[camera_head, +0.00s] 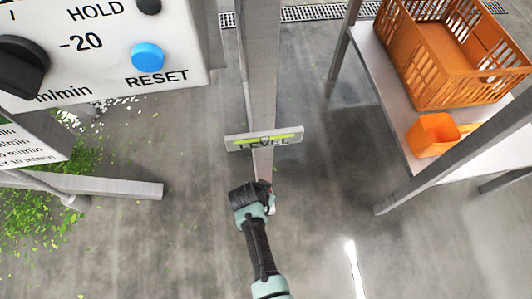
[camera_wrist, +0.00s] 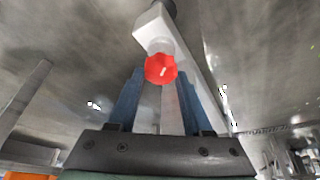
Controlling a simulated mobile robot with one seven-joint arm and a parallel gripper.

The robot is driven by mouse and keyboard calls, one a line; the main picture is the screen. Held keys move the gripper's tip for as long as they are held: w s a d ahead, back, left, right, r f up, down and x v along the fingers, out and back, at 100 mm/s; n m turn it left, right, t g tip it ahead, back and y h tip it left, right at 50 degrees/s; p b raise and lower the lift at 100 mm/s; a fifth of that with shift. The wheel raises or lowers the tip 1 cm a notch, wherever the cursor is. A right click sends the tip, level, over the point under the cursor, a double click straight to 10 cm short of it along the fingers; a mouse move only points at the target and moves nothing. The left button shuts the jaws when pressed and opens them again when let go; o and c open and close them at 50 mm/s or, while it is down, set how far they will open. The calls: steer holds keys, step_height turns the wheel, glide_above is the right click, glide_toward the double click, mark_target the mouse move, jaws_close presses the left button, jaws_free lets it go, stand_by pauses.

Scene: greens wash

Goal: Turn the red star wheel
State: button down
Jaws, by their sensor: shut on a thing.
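The red star wheel (camera_wrist: 160,66) is in the upper middle of the wrist view, with a short pale mark on its face. It sits at the end of a pale grey fitting (camera_wrist: 157,28). My gripper (camera_wrist: 160,77) has its two blue fingers on either side of the wheel, shut on it. In the head view my gripper (camera_head: 267,190) is at the metal post (camera_head: 262,100), just below the plate lettered LEVEL (camera_head: 240,143). The wheel is mostly hidden there by my gripper and wrist.
A white control panel (camera_head: 100,62) with a blue RESET button (camera_head: 147,57) is at upper left. At right, a table (camera_head: 395,110) holds an orange crate (camera_head: 425,75) and a small orange scoop (camera_head: 431,134). Green leaves (camera_head: 45,215) lie on the floor at left.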

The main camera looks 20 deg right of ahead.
steer(key=shift+c, duration=1.6)
jaws_free()
steer(key=shift+r, duration=0.1)
steer(key=p+v, duration=0.8)
steer(key=v, duration=0.4)
steer(key=shift+a+r+p, duration=0.2)
steer(key=shift+r+p, duration=0.15)
steer(key=shift+p, duration=0.05)
